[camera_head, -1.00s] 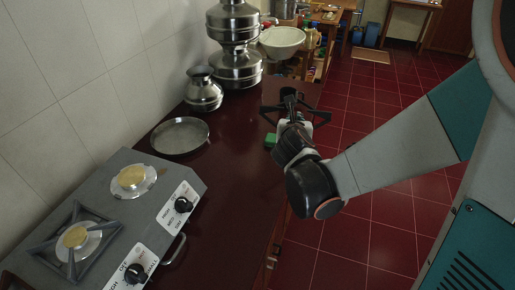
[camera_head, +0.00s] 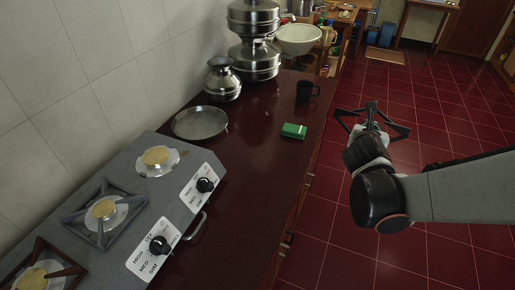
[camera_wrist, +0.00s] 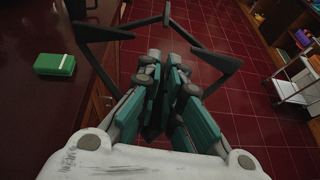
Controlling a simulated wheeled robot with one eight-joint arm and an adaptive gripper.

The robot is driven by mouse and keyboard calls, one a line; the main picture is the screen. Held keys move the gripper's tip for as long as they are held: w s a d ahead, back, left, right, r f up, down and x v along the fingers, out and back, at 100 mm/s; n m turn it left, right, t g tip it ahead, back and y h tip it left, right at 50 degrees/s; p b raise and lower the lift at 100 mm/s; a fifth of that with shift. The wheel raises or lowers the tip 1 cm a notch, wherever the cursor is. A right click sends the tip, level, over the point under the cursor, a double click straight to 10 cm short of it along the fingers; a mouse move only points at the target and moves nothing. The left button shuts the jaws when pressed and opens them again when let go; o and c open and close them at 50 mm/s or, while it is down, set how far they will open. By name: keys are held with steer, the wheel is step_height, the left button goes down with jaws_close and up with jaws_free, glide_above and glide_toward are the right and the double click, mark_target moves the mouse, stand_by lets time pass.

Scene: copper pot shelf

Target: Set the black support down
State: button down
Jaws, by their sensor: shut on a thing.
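The black support (camera_head: 372,122), a dark frame with spread arms, is held in my gripper (camera_head: 369,132) out over the red floor, right of the counter edge. In the wrist view the support (camera_wrist: 105,33) spreads across the top, beyond the fingers. My gripper (camera_wrist: 163,88) is shut on it; the exact grip spot is partly hidden by the fingers. The grey stove (camera_head: 165,195) stands at lower left. Its far burner (camera_head: 158,157) is bare, while the nearer burner (camera_head: 104,208) has a dark support over it.
The dark red counter (camera_head: 245,190) holds a round metal pan (camera_head: 200,122), a green box (camera_head: 294,131), a black mug (camera_head: 306,90) and steel pots (camera_head: 222,79). Counter space between stove and green box is clear. A white cart (camera_wrist: 295,80) stands at right in the wrist view.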

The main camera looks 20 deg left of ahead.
steer(key=w+a+n+y+b, duration=0.1)
steer(key=w+a+n+y, duration=0.15)
steer(key=a, duration=1.35)
steer(key=n+y+b, duration=0.2)
steer(key=n+y, duration=0.1)
steer(key=y, duration=0.1)
glide_above(252, 163)
steer(key=f, duration=0.2)
steer(key=shift+g+h, duration=0.25)
steer(key=shift+g, duration=0.05)
step_height(252, 163, down, 19)
steer(key=b, duration=0.7)
steer(key=shift+w+f, duration=0.1)
steer(key=c, duration=2.2)
jaws_free()
steer(key=o, duration=0.4)
